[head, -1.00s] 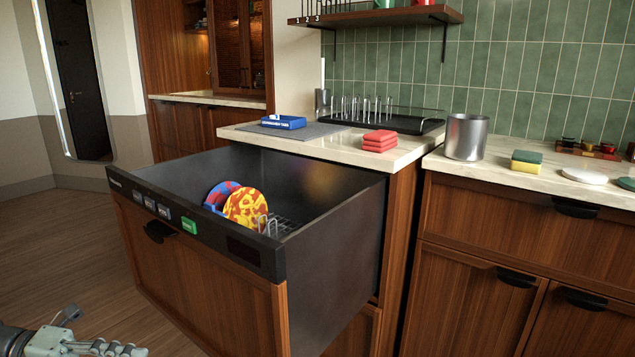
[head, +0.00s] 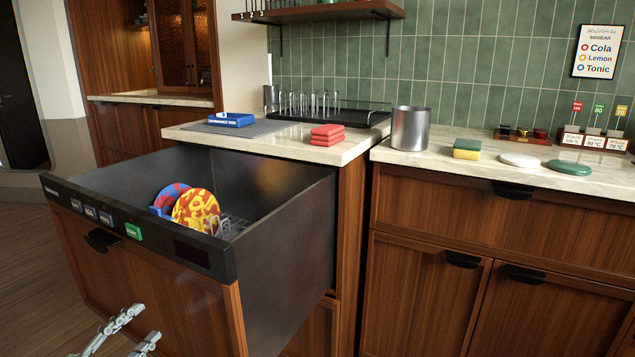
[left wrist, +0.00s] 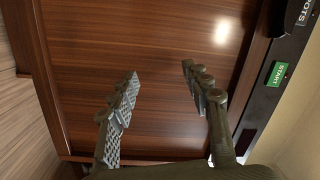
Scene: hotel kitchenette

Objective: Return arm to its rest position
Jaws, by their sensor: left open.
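My left gripper (head: 140,330) is at the bottom left of the head view, in front of the wooden front of the pulled-out dishwasher drawer (head: 165,305). It is open and empty. The left wrist view shows its two fingers (left wrist: 160,95) apart, with the wooden drawer front (left wrist: 150,40) behind them and a green START button (left wrist: 276,74) to the right. I cannot tell whether the fingers touch the wood. The rest of my left arm is outside the head view. My right gripper is not in view.
The open drawer holds a red-and-blue plate (head: 170,196) and a yellow-and-red plate (head: 195,210) in a rack. Floor (head: 30,225) is clear at the left.

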